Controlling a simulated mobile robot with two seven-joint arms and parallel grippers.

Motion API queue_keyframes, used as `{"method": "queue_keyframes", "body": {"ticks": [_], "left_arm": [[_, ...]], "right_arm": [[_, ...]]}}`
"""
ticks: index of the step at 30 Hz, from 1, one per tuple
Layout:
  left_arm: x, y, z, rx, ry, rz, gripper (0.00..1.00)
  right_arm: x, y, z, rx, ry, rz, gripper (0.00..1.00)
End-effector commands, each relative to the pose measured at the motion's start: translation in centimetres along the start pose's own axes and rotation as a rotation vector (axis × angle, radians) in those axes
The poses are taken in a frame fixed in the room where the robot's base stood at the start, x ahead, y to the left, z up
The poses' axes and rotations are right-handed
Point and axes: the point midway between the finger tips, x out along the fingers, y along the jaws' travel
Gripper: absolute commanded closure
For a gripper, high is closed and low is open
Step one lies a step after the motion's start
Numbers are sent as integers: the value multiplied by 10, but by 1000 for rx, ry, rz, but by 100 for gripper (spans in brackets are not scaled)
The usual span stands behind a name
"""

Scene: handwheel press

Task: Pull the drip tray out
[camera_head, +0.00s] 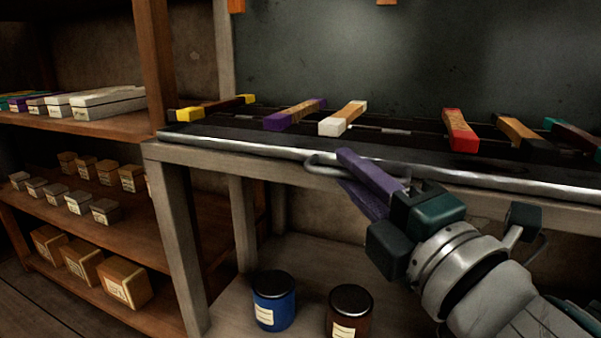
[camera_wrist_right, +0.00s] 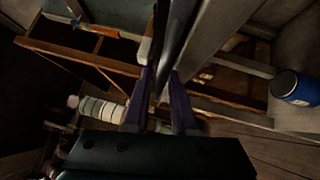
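The drip tray appears to be the long dark tray with a pale metal front edge (camera_head: 400,170) on top of the bench in the head view. A curved grey handle (camera_head: 318,160) sticks out from its front. My right gripper (camera_head: 350,172), with purple fingers, is at this handle, and its fingers hide the handle's right part. In the right wrist view my right gripper (camera_wrist_right: 161,72) has its fingertips apart, with a dark grey bar (camera_wrist_right: 172,45) running between them. I cannot tell whether the fingers touch it. My left gripper is not in view.
Several coloured blocks, one of them red (camera_head: 459,130), lie along the tray's top. A blue can (camera_head: 273,299) and a brown can (camera_head: 349,312) stand below the bench. Shelves with boxes (camera_head: 123,283) are at the left. The bench leg (camera_head: 180,240) stands left of my right gripper.

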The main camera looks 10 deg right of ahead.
Motion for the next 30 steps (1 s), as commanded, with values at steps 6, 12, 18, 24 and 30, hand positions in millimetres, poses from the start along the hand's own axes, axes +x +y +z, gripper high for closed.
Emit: {"method": "queue_keyframes", "body": {"ticks": [6,12,18,24,30], "left_arm": [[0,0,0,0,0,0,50],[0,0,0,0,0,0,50],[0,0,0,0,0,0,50],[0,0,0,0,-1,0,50],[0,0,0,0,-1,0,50]], "right_arm": [[0,0,0,0,0,0,89],[0,0,0,0,0,0,100],[0,0,0,0,0,0,100],[0,0,0,1,0,0,100],[0,0,0,1,0,0,100]]}}
